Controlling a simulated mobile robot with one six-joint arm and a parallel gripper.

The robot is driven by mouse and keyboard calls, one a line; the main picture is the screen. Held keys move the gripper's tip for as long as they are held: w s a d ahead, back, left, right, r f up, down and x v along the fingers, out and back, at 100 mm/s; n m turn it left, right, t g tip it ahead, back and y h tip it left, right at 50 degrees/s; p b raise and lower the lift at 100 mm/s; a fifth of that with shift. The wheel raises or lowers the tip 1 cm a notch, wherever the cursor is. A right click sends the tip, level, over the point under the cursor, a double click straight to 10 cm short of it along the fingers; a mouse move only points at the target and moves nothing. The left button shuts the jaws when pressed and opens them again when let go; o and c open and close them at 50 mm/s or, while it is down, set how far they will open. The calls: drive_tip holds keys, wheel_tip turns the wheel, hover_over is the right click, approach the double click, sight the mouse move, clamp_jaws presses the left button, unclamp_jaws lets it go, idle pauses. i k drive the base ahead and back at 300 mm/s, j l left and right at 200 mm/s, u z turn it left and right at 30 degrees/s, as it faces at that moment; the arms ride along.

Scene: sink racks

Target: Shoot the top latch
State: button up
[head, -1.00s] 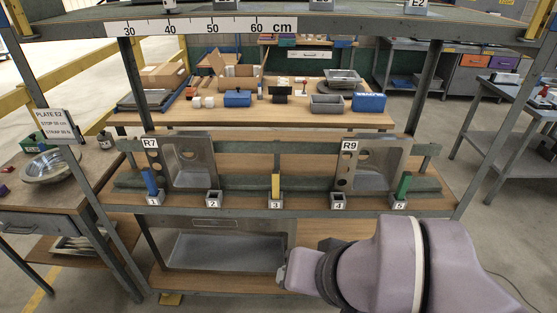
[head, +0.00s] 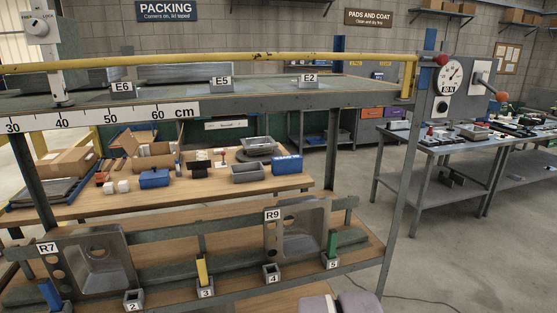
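No part is plainly marked as the top latch. A yellow bar (head: 230,59) runs along the top shelf, above the labels E6, E5 and E2. At its right end is a post with a red knob (head: 441,60). A round gauge (head: 450,77) marked 80 N and a lever plate (head: 482,75) with a red-tipped handle are at the right. My gripper is not in view; only mauve parts of my arm show at the bottom.
A cm scale (head: 100,114) fronts the top shelf. Another table (head: 440,145) stands at the right; floor before it is clear.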

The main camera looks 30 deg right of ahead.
sight(442, 59)
drive_tip(key=z, duration=1.8)
